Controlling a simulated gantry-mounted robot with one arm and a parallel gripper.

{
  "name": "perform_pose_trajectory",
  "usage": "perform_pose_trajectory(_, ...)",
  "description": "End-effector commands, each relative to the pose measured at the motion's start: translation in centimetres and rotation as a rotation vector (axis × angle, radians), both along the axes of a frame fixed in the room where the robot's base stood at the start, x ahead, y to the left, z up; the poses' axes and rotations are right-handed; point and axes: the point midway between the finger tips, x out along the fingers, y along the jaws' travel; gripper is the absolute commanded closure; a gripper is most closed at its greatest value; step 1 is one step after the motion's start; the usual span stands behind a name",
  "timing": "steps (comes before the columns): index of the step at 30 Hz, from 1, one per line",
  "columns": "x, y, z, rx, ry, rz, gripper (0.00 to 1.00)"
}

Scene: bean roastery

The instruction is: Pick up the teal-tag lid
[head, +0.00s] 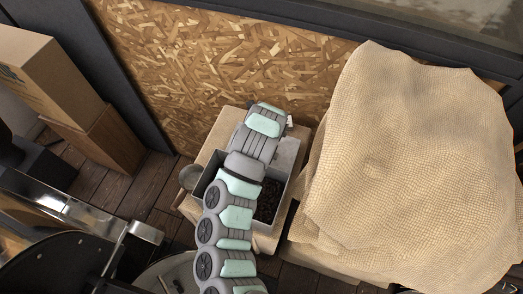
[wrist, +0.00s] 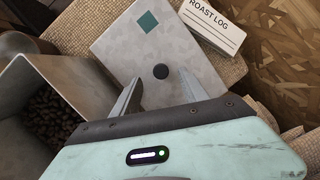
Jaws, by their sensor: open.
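The teal-tag lid (wrist: 118,45) is a grey, flat, squarish plate in the upper middle of the wrist view. Nothing is held. How high the fingertips are above the lid is hard to tell.
A grey metal bin (head: 285,160) of dark beans stands beside the lid; its wall shows in the wrist view (wrist: 88,75). A Roast Log card (wrist: 213,25) lies against the lid's far edge. A burlap-covered heap (head: 400,170) is on the right, a chipboard wall (head: 230,55) behind.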

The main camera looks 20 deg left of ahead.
Motion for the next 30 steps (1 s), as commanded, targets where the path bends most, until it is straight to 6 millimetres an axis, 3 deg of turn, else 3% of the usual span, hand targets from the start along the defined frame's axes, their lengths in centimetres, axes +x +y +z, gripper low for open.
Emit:
perform_pose_trajectory(12,0.8,0.6,-4.2,-0.002,0.001,0.002,0.48)
perform_pose_trajectory(22,1.0,0.7,-4.6,0.000,-0.003,-0.001,0.48)
perform_pose_trajectory(30,1.0,0.7,-4.6,0.000,-0.002,0.001,0.69)
